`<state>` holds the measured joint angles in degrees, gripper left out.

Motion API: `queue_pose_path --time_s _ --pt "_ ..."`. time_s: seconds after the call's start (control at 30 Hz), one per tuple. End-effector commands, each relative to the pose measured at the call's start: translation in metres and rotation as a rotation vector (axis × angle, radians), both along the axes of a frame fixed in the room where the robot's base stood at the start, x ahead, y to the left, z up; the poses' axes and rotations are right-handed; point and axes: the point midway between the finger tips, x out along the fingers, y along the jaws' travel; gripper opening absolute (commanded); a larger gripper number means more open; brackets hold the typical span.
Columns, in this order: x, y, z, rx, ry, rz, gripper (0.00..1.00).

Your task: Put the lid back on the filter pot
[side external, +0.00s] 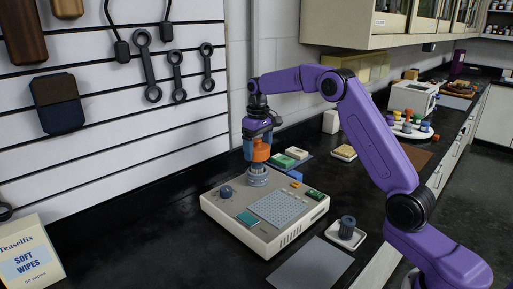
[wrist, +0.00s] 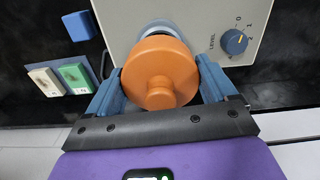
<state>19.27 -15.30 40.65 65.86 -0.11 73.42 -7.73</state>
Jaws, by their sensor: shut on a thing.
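My gripper (side external: 257,143) is above the beige device and shut on an orange round piece with a knob, which looks like the lid (side external: 260,153). In the wrist view the orange lid (wrist: 160,68) sits between the two blue fingers (wrist: 162,84), its knob facing the camera. A grey ringed cylinder (side external: 257,178), possibly the filter pot, stands on the device directly below the orange piece. Whether the two touch is unclear. In the wrist view a pale grey rim (wrist: 155,29) shows partly behind the lid; the rest is hidden.
The beige device (side external: 285,236) has a blue knob (wrist: 234,42), a grid plate and a green panel. Beside it are a dark ribbed cap (side external: 347,226) on a white dish (side external: 358,239), a grey mat (side external: 312,264), and green and cream blocks behind.

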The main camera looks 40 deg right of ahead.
Motion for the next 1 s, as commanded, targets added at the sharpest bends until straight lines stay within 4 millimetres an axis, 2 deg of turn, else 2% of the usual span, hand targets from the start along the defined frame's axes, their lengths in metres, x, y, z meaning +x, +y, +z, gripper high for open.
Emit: queue_pose_path --time_s 0.5,1.0 --pt "-0.001 0.0 -0.04 0.0 0.002 0.001 0.56" --pt "0.0 0.0 -0.046 0.0 0.0 0.001 0.56"
